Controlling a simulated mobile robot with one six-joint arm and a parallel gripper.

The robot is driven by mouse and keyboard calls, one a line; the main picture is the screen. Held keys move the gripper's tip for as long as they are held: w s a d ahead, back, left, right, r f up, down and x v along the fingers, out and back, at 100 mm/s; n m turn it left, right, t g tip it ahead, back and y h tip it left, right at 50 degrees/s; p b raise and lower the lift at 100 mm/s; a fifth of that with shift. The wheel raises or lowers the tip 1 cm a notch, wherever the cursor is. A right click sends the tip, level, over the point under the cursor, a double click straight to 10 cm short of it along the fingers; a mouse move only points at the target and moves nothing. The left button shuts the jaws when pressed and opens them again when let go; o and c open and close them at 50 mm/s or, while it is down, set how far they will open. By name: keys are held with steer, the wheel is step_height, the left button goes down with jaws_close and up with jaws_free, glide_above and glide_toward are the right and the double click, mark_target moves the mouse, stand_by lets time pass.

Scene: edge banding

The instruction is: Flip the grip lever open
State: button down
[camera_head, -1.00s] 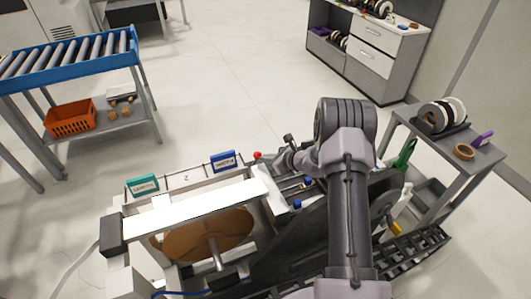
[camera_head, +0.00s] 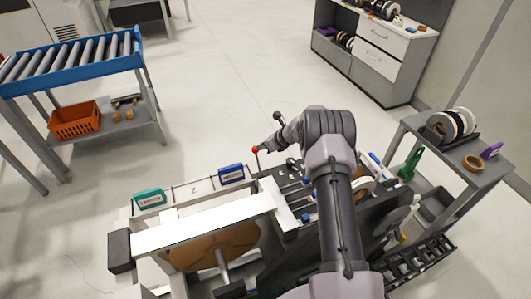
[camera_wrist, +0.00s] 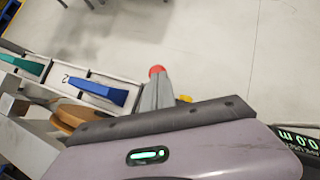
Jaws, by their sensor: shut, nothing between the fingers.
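The grip lever shows as a red ball knob (camera_head: 255,150) on a thin rod at the back edge of the machine (camera_head: 297,212), right of the blue label block. The rod stands roughly upright. My gripper (camera_head: 265,147) is just right of the knob, reaching in from the right. In the wrist view, the red knob (camera_wrist: 157,70) shows just past the tips of my gripper (camera_wrist: 156,88), which is shut with nothing between the fingers. The knob and fingertips overlap in the picture; I cannot tell whether they touch. The lever's pivot is hardly visible.
Blue (camera_head: 231,173) and teal (camera_head: 149,198) label blocks sit on the back rail, left of the lever. A white panel (camera_head: 205,222) lies in front. A cart with tape rolls (camera_head: 465,150) stands right. Open floor lies behind the machine.

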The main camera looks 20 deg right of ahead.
steer(key=shift+w+f+b, duration=0.15)
steer(key=shift+w+b, duration=0.2)
steer(key=shift+w, duration=0.4)
steer(key=p+v, duration=0.2)
steer(key=v, duration=1.5)
steer(key=shift+s+d, duration=0.2)
steer(key=shift+d, duration=0.05)
